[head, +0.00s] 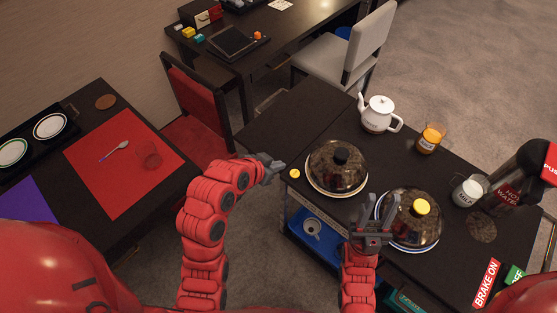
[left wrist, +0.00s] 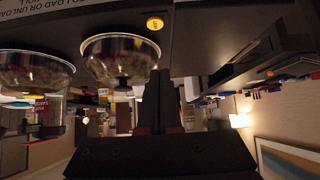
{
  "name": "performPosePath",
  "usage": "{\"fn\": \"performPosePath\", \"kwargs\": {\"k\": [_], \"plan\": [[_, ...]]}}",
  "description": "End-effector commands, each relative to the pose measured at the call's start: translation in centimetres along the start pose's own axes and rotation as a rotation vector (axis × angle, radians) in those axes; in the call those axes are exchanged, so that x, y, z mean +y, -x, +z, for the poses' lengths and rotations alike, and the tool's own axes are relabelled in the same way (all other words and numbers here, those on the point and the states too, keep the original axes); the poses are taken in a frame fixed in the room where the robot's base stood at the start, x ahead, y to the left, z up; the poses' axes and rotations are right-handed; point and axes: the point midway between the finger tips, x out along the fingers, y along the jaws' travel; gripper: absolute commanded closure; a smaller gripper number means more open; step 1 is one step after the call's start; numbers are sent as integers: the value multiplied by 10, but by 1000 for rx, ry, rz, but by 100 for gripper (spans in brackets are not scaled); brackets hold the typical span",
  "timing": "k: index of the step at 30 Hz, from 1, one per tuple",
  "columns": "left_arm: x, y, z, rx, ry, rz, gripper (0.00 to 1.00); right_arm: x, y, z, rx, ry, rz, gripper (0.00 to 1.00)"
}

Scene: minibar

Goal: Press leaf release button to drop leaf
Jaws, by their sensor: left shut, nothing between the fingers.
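The small yellow leaf release button (head: 294,173) sits on the left edge of the dark trolley top (head: 400,160). It also shows near the top of the left wrist view (left wrist: 154,23). The dark leaf (head: 290,117) extends from the trolley's upper left side and looks about level with its top. My left gripper (head: 281,166) is shut and empty, just left of the button; a small gap seems to separate them. My right gripper (head: 373,215) is open, its fingers over the trolley between two domed covers, with nothing visible between them.
A white kettle (head: 379,114), an orange juice glass (head: 430,139) and a milk jug (head: 467,191) stand behind. A red chair (head: 200,100) is beyond the leaf.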

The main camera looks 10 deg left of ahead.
Motion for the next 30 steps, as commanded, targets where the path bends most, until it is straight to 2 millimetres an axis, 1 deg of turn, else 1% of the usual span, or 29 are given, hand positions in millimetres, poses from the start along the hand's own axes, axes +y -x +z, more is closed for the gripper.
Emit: {"fn": "performPosePath", "kwargs": {"k": [4,14,17,23,30], "plan": [[6,3,5,-34,-15,20,100,0,-2,0,0,0,0,61],[6,2,5,-35,-14,21,100,0,-2,0,0,0,0,61],[6,-1,4,-36,-14,22,100,0,-5,-1,0,0,0,61],[8,-24,4,-36,-13,23,100,1,-16,-3,0,0,0,61],[8,-62,5,-38,-14,23,100,2,-31,-5,0,0,0,61]]}}
